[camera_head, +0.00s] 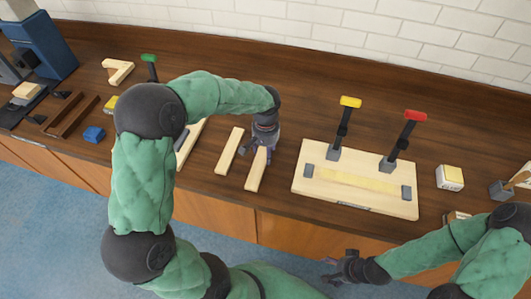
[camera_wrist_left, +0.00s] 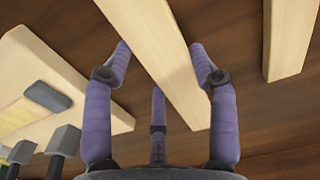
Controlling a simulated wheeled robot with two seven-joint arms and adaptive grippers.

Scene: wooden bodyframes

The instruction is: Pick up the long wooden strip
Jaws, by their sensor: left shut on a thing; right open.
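A long pale wooden strip (camera_head: 256,172) lies on the brown worktop in the middle of the head view. My left gripper (camera_head: 262,150) is over its far part and shut on it. In the left wrist view the strip (camera_wrist_left: 158,45) runs between the purple fingers of my left gripper (camera_wrist_left: 161,50). Whether it touches the worktop there is hard to tell. A second similar strip (camera_head: 230,150) lies just to the left, apart from it. My right gripper (camera_head: 343,268) is open and empty in front of the worktop's edge.
A pale fixture board (camera_head: 300,182) with red and yellow toggle clamps stands to the right. Another pale piece (camera_head: 187,150) is partly hidden behind my left arm. A small yellow-and-white box (camera_head: 450,178) stands farther right. A blue block (camera_head: 94,134) lies at left.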

